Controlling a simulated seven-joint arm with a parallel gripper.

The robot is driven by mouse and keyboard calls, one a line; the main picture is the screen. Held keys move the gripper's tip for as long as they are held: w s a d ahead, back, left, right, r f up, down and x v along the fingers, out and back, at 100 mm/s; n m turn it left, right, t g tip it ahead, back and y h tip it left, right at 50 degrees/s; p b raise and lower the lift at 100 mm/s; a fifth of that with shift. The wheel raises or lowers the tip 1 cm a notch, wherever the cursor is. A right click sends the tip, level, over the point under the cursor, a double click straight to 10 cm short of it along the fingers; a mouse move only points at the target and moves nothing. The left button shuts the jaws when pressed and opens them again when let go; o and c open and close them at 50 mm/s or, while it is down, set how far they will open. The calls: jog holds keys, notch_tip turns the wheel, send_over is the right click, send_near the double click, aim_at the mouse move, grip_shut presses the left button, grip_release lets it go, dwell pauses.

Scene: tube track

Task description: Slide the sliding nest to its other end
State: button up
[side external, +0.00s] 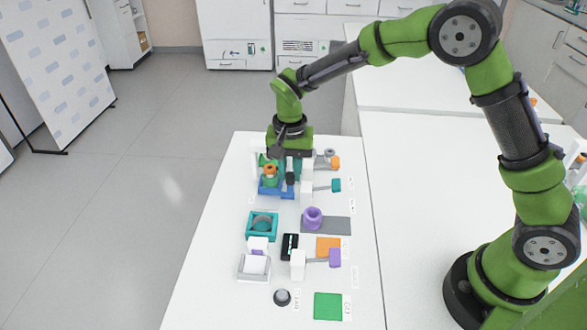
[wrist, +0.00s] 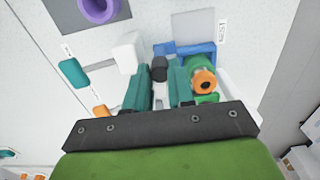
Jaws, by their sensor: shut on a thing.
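The blue nest (side external: 269,191) is at the far end of the row on the white table, and it also shows in the wrist view (wrist: 209,49). A green piece with an orange ring-like top (wrist: 203,80) stands beside my fingers at the nest. My gripper (side external: 289,181) points down at the nest. In the wrist view its two teal fingers (wrist: 159,84) are closed around a dark upright post (wrist: 159,67). The foot of the post, and how it joins the nest, are hidden.
A white block with a teal knob (side external: 336,185) stands close right of my gripper. A purple ring (side external: 312,217) on a grey strip and a teal square holder (side external: 262,226) stand nearer the camera. The table's left edge is near the blue nest.

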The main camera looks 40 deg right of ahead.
aim_at(291, 160)
jog(key=shift+w+d, duration=1.1)
jog(key=shift+w, duration=0.05)
jog(key=o, duration=0.6)
jog(key=shift+o, duration=0.2)
jog(key=shift+r, duration=2.55)
